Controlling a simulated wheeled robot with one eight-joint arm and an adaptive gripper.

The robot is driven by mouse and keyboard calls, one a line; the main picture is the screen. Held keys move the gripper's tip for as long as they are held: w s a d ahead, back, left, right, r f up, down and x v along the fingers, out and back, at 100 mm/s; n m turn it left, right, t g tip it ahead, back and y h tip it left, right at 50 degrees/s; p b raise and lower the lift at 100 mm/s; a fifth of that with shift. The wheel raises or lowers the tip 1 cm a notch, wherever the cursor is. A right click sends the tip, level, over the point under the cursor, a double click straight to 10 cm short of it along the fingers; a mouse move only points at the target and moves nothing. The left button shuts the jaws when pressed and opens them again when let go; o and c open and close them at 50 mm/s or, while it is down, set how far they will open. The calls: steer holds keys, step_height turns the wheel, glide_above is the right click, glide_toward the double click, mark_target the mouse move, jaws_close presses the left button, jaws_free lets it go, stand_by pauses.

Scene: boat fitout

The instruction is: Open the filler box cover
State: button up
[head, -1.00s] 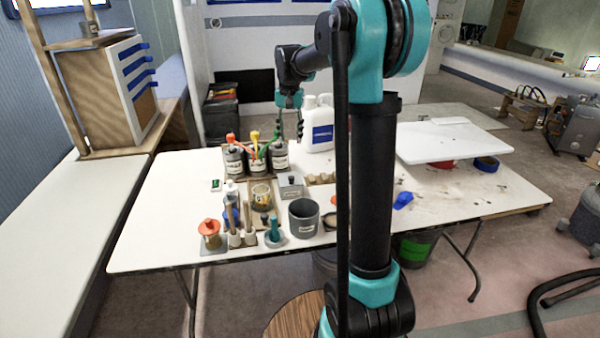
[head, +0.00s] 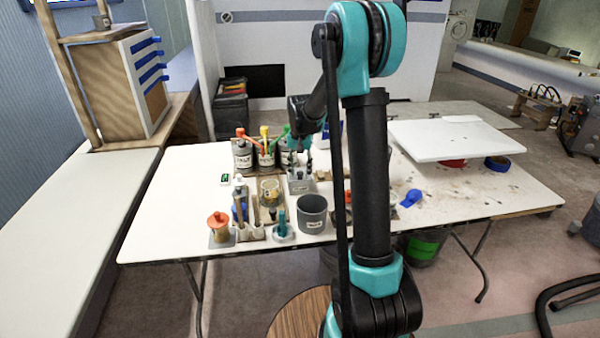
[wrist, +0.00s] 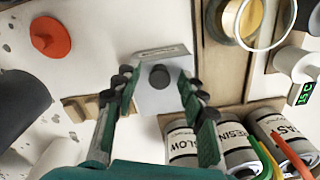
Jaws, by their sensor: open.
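The filler box, a small light grey box with a lettered front strip (head: 301,186), stands on the table behind the grey pot. In the wrist view its flat grey cover (wrist: 149,99) shows with a round dark knob (wrist: 159,76) on top. The cover looks closed. My gripper (head: 301,166) is over the box, pointing down. In the wrist view my gripper (wrist: 155,84) is open, with one finger on each side of the knob and apart from it. How high the fingertips are above the cover is hard to tell.
Labelled jars (wrist: 238,150) with coloured tools stand close behind the box. A grey pot (head: 312,214) is in front. Wooden blocks (wrist: 85,108) and an orange lid (wrist: 50,36) lie to one side. A white board (head: 455,138) is at the right.

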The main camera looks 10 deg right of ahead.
steer(key=shift+f, duration=0.25)
jaws_close()
stand_by(0.3)
